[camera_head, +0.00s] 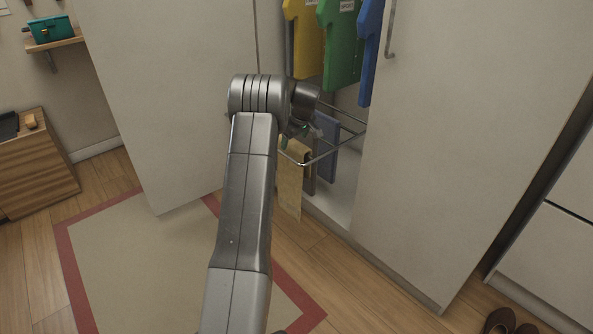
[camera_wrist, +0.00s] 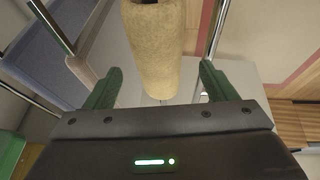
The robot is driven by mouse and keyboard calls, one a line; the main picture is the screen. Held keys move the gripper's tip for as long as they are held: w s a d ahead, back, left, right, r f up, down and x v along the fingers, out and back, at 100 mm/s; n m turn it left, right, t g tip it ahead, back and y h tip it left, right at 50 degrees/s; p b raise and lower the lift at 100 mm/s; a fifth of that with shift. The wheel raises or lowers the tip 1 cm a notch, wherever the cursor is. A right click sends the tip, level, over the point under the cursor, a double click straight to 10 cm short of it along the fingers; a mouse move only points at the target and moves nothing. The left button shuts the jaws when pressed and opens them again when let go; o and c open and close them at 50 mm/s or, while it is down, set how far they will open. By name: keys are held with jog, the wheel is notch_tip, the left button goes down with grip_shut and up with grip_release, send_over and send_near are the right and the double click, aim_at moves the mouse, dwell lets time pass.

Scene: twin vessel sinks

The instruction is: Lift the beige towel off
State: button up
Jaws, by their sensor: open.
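The beige towel (camera_head: 289,190) hangs from a pull-out metal rail (camera_head: 340,150) in the open wardrobe. In the wrist view the towel (camera_wrist: 155,45) shows at the top centre, with its lower end near the level of the fingertips. My gripper (camera_wrist: 158,84) is open, its two green fingers apart on either side of the towel, with a gap on each side. I cannot tell how deep the towel is between them. In the head view my gripper (camera_head: 298,132) is at the rail, partly hidden by my wrist.
A blue towel (camera_head: 328,150) and a grey towel (camera_head: 310,172) hang beside the beige one. Yellow (camera_head: 305,40), green (camera_head: 341,45) and blue (camera_head: 370,50) shirts hang above. Wardrobe doors (camera_head: 450,150) stand at both sides. A red-bordered rug (camera_head: 140,260) covers the floor.

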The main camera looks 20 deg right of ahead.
jog(key=shift+s+d+b+x, duration=0.15)
jog(key=shift+b+x, duration=0.45)
jog(key=shift+x, duration=1)
jog(key=shift+s+d+b+x, duration=0.15)
jog(key=shift+b+x, duration=0.45)
jog(key=shift+x, duration=0.95)
jog(key=shift+f, duration=0.4)
jog(key=c, duration=1.3)
jog(key=shift+c, duration=1.2)
jog(key=shift+r, duration=0.1)
